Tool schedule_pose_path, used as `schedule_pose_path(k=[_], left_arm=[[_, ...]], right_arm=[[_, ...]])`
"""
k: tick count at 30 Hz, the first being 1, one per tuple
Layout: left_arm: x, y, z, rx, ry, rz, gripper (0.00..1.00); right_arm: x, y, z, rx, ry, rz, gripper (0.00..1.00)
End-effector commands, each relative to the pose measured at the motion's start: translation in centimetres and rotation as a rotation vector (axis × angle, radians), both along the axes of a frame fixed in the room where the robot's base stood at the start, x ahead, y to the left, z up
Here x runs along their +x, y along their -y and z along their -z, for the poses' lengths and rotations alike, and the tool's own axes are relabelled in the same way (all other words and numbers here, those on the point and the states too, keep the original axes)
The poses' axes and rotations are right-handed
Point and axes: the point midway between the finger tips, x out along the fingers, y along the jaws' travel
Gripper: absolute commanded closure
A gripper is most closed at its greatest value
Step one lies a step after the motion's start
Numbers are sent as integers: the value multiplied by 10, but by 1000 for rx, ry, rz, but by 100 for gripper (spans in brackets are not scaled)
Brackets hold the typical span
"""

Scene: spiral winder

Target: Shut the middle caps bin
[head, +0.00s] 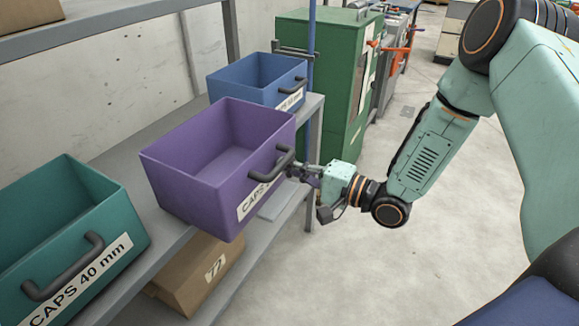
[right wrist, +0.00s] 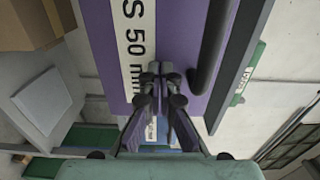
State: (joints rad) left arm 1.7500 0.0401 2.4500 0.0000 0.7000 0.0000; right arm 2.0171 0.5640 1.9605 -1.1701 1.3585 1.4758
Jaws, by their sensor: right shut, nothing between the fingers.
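The middle caps bin is the purple open-topped bin (head: 185,190) on the shelf. It juts out past the shelf's front edge. A dark bar handle (head: 271,165) and a white caps label (head: 252,200) are on its front. In the right wrist view the purple front (right wrist: 178,40) fills the middle, with a label reading "S 50 mm" and the handle (right wrist: 212,45). My right gripper (head: 291,171) is shut and empty at the bin's front, beside the handle. Its fingertips (right wrist: 160,72) lie between label and handle; I cannot tell whether they touch. My left gripper is not in view.
A teal bin (head: 70,215) labelled CAPS 40 mm stands at the left and a blue bin (head: 245,72) farther back on the grey shelf (head: 165,240). A cardboard box (head: 190,275) is on the lower shelf. A green cabinet (head: 325,75) stands behind. The floor at right is clear.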

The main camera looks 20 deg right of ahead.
Motion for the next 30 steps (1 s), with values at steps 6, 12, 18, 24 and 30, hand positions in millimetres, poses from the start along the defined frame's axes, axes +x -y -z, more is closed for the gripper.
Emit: schedule_pose_path(k=[6, 12, 18, 24, 30], left_arm=[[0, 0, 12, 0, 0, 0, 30], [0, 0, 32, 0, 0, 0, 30], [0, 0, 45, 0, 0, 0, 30], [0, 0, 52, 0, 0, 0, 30], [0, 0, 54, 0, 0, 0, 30]], right_arm=[[13, -11, 3, -5, 1, -6, 100], [40, -32, 5, -7, 1, -6, 100], [69, -54, 4, -8, 3, -5, 100], [99, -77, 3, -7, 1, -3, 100], [113, -88, 1, -1, 0, -1, 100]])
